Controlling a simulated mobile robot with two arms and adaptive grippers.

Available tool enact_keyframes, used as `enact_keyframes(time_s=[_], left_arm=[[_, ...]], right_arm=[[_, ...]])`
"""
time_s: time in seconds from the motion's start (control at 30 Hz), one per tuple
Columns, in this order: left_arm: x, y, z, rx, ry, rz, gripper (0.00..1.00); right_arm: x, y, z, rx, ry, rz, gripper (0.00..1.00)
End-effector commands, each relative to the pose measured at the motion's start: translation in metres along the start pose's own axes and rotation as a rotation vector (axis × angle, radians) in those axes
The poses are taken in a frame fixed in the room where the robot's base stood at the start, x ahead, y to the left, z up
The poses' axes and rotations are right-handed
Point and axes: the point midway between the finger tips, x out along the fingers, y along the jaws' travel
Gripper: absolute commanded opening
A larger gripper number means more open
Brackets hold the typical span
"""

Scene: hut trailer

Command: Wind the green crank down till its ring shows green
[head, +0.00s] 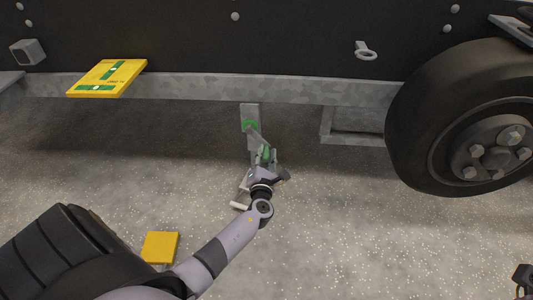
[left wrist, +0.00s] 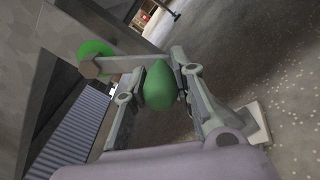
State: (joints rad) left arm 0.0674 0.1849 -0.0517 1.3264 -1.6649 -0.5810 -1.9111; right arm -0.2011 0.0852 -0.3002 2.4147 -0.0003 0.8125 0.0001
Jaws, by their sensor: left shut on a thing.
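The green crank's knob (head: 265,153) sits at the end of a grey crank arm, in front of a grey upright leg (head: 250,112) below the trailer's frame. My left gripper (head: 267,166) is shut on this knob. In the left wrist view the rounded green knob (left wrist: 160,86) is between the two fingers. The grey crank arm (left wrist: 125,64) runs left from it to a hub with a green disc (left wrist: 95,52). A green patch (head: 249,123) also shows on the leg in the head view. I cannot tell whether it is the ring.
A yellow board with green level vials (head: 122,72) is at the frame's upper left. A black wheel (head: 455,125) stands to the right. A yellow block (head: 160,247) lies on the floor beside my left arm. The speckled floor (head: 390,245) at right centre is clear.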

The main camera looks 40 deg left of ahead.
Motion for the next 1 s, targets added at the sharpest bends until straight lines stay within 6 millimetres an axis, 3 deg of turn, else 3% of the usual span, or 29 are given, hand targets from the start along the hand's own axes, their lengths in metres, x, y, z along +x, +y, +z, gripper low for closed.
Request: enact_keyframes(time_s=[0.27,0.3,0.6,1.0], left_arm=[[0.0004,0.0001,0.0005,0.001,-0.001,0.000,0.00],[0.0004,0.0001,0.0005,0.000,-0.001,0.000,0.25],[0.0002,0.0000,0.0002,-0.001,0.000,0.000,0.45],[-0.0076,-0.0008,-0.0006,-0.001,0.000,-0.001,0.45]], right_arm=[[-0.0004,-0.0001,0.0000,0.001,-0.001,0.000,0.35],[-0.0004,-0.0001,0.0000,0.001,-0.001,0.000,0.35],[-0.0003,-0.0001,-0.0001,0.001,0.001,0.000,0.35],[0.0010,0.0002,-0.0006,-0.001,0.007,-0.003,0.35]])
